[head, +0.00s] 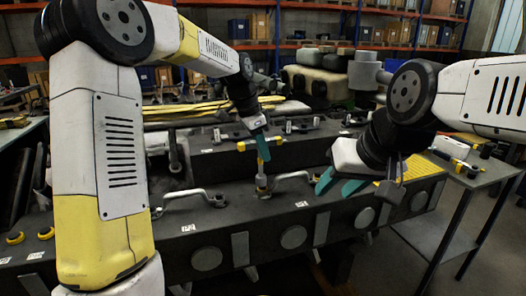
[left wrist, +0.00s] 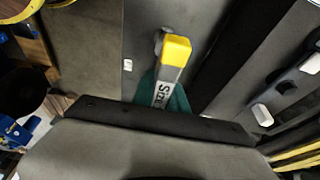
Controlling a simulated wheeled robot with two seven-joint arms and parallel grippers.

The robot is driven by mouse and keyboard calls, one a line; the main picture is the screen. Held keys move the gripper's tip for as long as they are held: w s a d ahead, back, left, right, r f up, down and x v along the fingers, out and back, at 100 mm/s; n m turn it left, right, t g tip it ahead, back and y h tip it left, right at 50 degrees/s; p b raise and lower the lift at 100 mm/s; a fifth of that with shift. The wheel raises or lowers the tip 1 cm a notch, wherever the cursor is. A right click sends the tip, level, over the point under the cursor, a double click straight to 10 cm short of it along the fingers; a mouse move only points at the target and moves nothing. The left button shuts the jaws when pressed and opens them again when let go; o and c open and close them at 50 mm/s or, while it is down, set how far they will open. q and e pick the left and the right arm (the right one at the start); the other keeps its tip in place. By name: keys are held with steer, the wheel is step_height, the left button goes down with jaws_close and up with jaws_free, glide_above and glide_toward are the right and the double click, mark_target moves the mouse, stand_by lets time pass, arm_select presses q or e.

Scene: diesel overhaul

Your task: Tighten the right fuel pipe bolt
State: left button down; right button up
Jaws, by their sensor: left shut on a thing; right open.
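My left gripper (head: 262,148) has teal fingers and is shut on a grey and yellow tool (head: 262,178), which stands upright on the dark engine block (head: 330,205). The tool's lower end is at the left end of the right silver fuel pipe (head: 292,177); the bolt under it is hidden. In the left wrist view the tool (left wrist: 173,58) shows its yellow end and printed grey side between the teal fingers. The left fuel pipe (head: 183,196) lies further left on the block. My right gripper (head: 338,183) is open and empty, right of the right pipe.
Two yellow rings (head: 46,233) lie at the block's left end. A perforated yellow panel (head: 412,171) lies at its right end. A grey side table (head: 480,176) at the right bears a yellow and black tool (head: 456,163). Shelves with boxes stand behind.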

arm_select(q)
steer(key=n+t, duration=0.1)
steer(key=n, duration=0.3)
steer(key=shift+n+y, duration=0.4)
steer(key=n, duration=0.4)
steer(key=shift+w+t+y, duration=0.15)
steer(key=shift+t+y, duration=0.25)
steer(key=n+y, duration=0.1)
steer(key=n, duration=0.3)
steer(key=shift+w+a+n, duration=0.1)
steer(key=shift+n, duration=0.2)
steer(key=shift+w+a+n+y, duration=0.1)
steer(key=shift+n+y, duration=0.7)
steer(key=shift+n, duration=1.4)
